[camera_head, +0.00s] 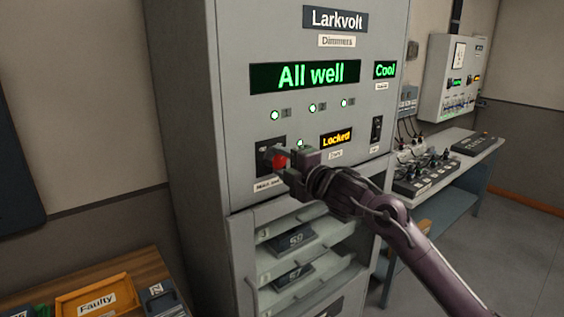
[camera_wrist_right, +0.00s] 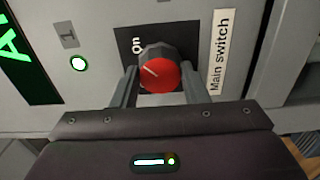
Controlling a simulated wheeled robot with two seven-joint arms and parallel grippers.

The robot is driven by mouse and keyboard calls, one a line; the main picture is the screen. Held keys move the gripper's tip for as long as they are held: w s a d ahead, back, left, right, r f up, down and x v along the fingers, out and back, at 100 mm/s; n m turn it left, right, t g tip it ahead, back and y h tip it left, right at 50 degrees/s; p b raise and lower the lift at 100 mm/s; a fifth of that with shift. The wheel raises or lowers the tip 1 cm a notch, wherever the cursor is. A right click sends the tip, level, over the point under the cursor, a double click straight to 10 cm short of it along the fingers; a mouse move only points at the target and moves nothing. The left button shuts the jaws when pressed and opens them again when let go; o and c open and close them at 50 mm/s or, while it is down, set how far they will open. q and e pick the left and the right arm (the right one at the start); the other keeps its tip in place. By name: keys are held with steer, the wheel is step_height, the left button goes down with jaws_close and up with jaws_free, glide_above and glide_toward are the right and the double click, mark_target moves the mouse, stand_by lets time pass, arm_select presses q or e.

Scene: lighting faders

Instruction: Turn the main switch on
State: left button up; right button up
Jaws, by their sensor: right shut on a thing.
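The main switch (camera_head: 280,160) is a red rotary knob on a dark plate, low on the front of the grey Larkvolt dimmer cabinet (camera_head: 235,110). In the right wrist view the red knob (camera_wrist_right: 160,75) shows a pale pointer line, with the label "Main switch" (camera_wrist_right: 219,50) beside it. My right gripper (camera_head: 284,160) is at the knob, and its two fingers (camera_wrist_right: 159,88) stand on either side, shut on it. Part of the plate's lettering is hidden behind the knob. My left gripper is not in view.
The cabinet displays read "All well" (camera_head: 305,75), "Cool" (camera_head: 385,70) and "Locked" (camera_head: 337,137). A black rocker switch (camera_head: 376,129) is right of the knob. Slots with modules (camera_head: 290,240) lie below. A bench with a fader console (camera_head: 422,172) stands right; an orange "Faulty" tray (camera_head: 97,299) lies lower left.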

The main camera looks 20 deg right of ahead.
steer(key=shift+f, duration=0.1)
stand_by(0.3)
steer(key=o, duration=1)
steer(key=shift+d, duration=0.1)
steer(key=shift+c, duration=0.2)
steer(key=shift+s, duration=0.1)
steer(key=shift+s+d, duration=0.1)
steer(key=shift+s, duration=0.2)
steer(key=b+v, duration=0.3)
steer(key=v, duration=0.4)
